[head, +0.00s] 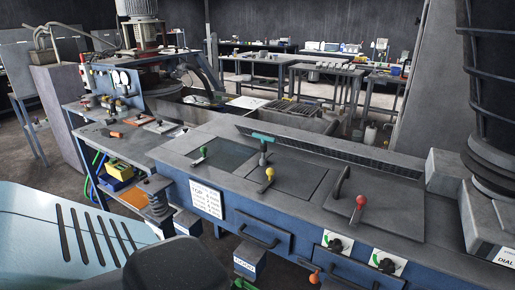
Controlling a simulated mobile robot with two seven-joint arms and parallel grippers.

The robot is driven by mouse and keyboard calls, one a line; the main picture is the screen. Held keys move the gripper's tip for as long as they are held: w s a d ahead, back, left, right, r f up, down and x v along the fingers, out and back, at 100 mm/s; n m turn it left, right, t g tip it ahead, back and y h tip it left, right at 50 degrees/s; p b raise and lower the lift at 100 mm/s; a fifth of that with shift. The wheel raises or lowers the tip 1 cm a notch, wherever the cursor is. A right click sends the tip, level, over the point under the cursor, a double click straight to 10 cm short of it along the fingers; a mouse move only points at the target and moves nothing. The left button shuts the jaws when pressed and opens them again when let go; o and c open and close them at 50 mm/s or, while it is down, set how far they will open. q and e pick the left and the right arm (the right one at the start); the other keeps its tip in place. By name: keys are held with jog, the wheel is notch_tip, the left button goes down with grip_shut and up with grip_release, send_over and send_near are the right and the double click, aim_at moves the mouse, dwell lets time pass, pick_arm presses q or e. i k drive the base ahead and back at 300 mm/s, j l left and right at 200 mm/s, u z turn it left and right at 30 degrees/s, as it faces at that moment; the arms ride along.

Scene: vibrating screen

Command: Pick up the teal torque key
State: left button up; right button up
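The teal torque key (263,138) stands near the back edge of the grey console top, toward its middle. Its teal crossbar lies roughly level on top of a dark upright shaft. The lower end of the shaft meets the console, and I cannot tell how it is seated. Neither my left nor my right gripper shows in the head view, and nothing is touching the key.
Green (203,152), yellow (270,172) and red (361,201) knobbed levers rise from the console in front of and beside the key. A dark ribbed column (490,100) stands at the right. A tool-strewn side bench (90,131) is at the left.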

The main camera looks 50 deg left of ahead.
aim_at(264, 138)
jog(key=j, duration=1.35)
jog(key=i, duration=0.1)
